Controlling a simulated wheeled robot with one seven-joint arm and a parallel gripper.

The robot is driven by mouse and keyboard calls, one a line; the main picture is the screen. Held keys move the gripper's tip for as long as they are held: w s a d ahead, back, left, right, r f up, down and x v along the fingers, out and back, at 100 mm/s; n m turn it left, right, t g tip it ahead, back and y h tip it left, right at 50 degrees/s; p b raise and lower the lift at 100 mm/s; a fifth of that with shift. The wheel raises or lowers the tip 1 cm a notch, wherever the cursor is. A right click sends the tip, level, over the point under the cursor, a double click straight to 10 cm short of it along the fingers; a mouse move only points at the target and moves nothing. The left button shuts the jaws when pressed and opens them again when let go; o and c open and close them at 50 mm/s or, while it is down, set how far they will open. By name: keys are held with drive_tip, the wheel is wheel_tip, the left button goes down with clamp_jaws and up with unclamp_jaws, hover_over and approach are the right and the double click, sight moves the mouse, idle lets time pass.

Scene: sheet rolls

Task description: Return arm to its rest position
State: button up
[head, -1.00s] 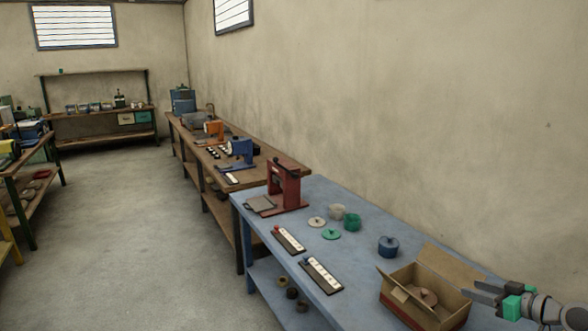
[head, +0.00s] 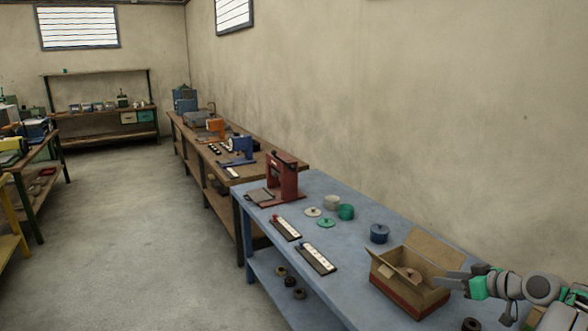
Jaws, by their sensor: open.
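My gripper (head: 452,281) is at the lower right, beside the right side of an open cardboard box (head: 402,297) and above the blue table (head: 345,292). Its grey fingers point left, with nothing seen between them. My arm runs from it to the right edge of the view. A round, brownish lid with a knob (head: 411,273) lies in the box. Whether the fingertips touch the box flap cannot be told.
On the blue table stand a red press (head: 284,180), a blue pot (head: 379,233), a green pot (head: 346,212), a pale pot (head: 332,202) and two labelled strips (head: 317,259). A wooden bench (head: 240,166) adjoins behind. The floor (head: 140,220) at left is clear.

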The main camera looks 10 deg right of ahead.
drive_tip(key=a+g+h+b, duration=0.1)
drive_tip(key=a+g+b, duration=0.35)
drive_tip(key=a, duration=2.15)
drive_tip(key=s+a+f+m+g+h+b, duration=0.1)
drive_tip(key=s+a+f, duration=0.2)
drive_tip(key=s+a, duration=0.3)
drive_tip(key=s+a+f+m+g+h, duration=0.1)
drive_tip(key=s+a+f, duration=0.3)
drive_tip(key=s, duration=0.9)
drive_tip(key=a+g, duration=0.1)
drive_tip(key=a, duration=0.2)
drive_tip(key=shift+s+f+m+h+b, duration=0.15)
drive_tip(key=shift+f+m+h+b, duration=0.15)
drive_tip(key=shift+h+b, duration=0.1)
drive_tip(key=shift+g, duration=0.25)
